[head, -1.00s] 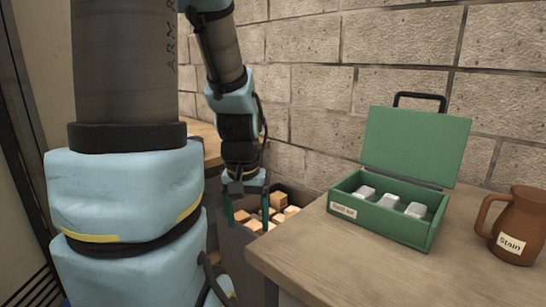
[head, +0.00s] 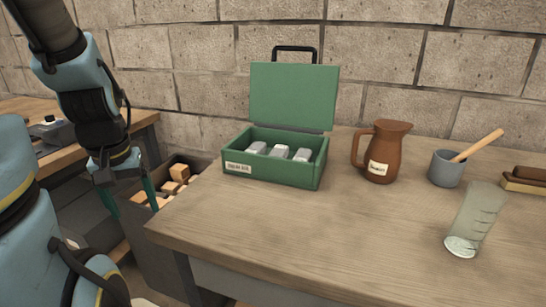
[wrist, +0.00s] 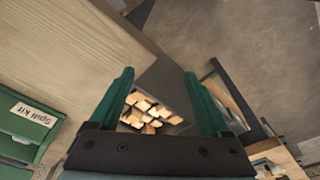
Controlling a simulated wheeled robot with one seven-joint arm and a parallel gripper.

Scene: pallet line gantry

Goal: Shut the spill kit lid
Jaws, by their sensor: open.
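The green spill kit box (head: 272,172) stands on the wooden table near the wall. Its lid (head: 293,97) is raised upright at the back, with a black handle (head: 294,50) on its top edge. Several white blocks (head: 280,152) lie inside. My gripper (head: 130,197) is open and empty, pointing down left of the table, above a bin. In the wrist view my two green fingers (wrist: 162,102) are spread with nothing between them. The kit's labelled front (wrist: 30,115) shows at the left edge there.
A bin of wooden blocks (head: 178,182) stands on the floor left of the table (head: 250,225). A brown jug (head: 382,152), a grey pot (head: 446,169) with a wooden stick, and a glass beaker (head: 473,222) stand right of the kit. The table front is clear.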

